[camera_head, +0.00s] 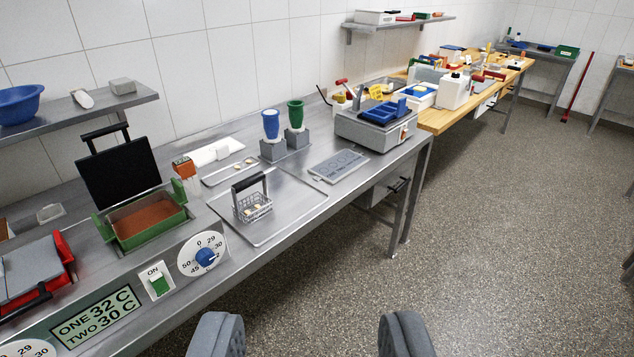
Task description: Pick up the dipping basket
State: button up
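The dipping basket (256,209) is a small grey wire basket with an upright frame and a black handle on top. It stands upright on a flat metal tray (293,213) on the steel table, with a few small pale pieces inside. My gripper (310,340) shows at the bottom edge of the view, with its two grey fingers wide apart and nothing between them. It is well short of the basket, in front of the table and over the floor side.
A green tank (145,222) with brown contents and a raised black lid stands left of the basket. Blue (271,124) and green (295,115) cups on grey blocks stand behind it. The speckled floor at right is clear.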

aim_at(238, 188)
jog(key=z, duration=0.35)
jog(key=i, duration=2.15)
jog(key=u, duration=0.75)
